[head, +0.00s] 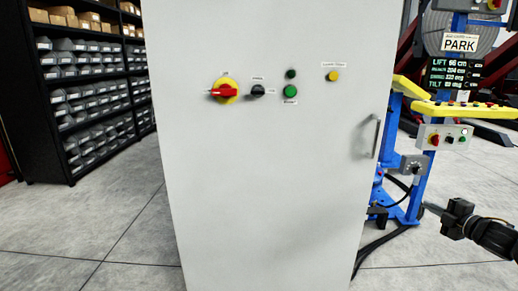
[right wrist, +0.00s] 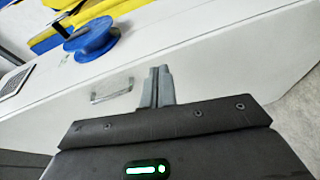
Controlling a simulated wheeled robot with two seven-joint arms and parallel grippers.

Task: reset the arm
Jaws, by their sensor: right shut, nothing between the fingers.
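My right gripper (head: 432,209) is at the lower right of the head view, its arm coming in from the right edge. It is in the air to the right of the grey cabinet and in front of the blue stand. In the right wrist view its two grey fingers (right wrist: 157,86) are together, with nothing between them. A pale surface with a metal handle (right wrist: 111,90) lies beyond the fingertips; I cannot tell how far. My left gripper is in neither view.
A tall grey cabinet (head: 270,190) fills the middle, with a red-yellow rotary switch (head: 224,92) and a handle (head: 375,136). A blue stand (head: 421,190) with a PARK sign (head: 460,43) is at right. Shelves (head: 75,90) stand left. Floor (head: 110,225) left of the cabinet is clear.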

